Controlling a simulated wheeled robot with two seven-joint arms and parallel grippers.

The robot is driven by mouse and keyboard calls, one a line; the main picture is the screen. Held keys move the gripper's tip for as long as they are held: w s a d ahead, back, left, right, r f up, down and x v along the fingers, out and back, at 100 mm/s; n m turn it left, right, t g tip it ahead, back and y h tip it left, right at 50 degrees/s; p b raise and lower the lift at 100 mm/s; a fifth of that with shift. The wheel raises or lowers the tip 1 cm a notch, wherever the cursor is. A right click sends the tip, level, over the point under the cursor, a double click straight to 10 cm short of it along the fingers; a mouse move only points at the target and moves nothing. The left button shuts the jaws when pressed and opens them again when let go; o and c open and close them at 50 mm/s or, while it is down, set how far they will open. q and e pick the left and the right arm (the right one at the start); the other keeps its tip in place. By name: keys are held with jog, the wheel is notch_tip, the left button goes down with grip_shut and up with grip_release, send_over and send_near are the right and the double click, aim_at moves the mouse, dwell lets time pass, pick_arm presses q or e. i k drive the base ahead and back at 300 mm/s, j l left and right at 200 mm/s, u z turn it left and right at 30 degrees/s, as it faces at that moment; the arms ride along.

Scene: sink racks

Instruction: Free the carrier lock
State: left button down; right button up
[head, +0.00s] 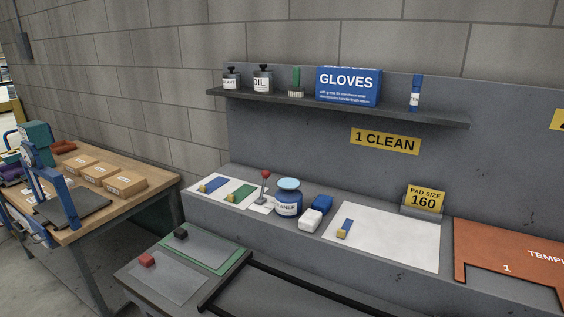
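No part labelled as a carrier lock can be made out for certain. A small lever with a red knob (265,174) stands upright on the bench ledge, left of a blue jar. Lower down, a grey stand (140,277) bears a green-edged plate (215,246) with a black block (180,234) on it. Beside that lies a grey plate (172,283) with a red block (146,259). Dark rails (300,286) run from the stand to the right and leave the picture at the bottom. Neither of my grippers is in view.
The ledge holds a blue jar (288,203), blue and white blocks (311,219), a white sheet (395,243) and an orange template (510,255). A shelf (350,106) carries bottles and a GLOVES box (348,86). A wooden table (135,200) with cartons stands left.

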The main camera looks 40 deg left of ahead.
aim_at(266, 174)
jog(key=k+j, duration=0.1)
jog(key=j, duration=0.35)
jog(key=j+z, duration=0.1)
jog(key=j, duration=0.35)
jog(key=k+j, duration=0.15)
jog(key=j, duration=0.3)
jog(key=k+j+z, duration=0.1)
jog(key=j, duration=0.35)
jog(key=k+j, duration=0.1)
jog(key=j, duration=0.3)
jog(key=k+j+z, duration=0.1)
jog(key=j, duration=0.35)
jog(key=k+j, duration=0.15)
jog(key=j, duration=0.25)
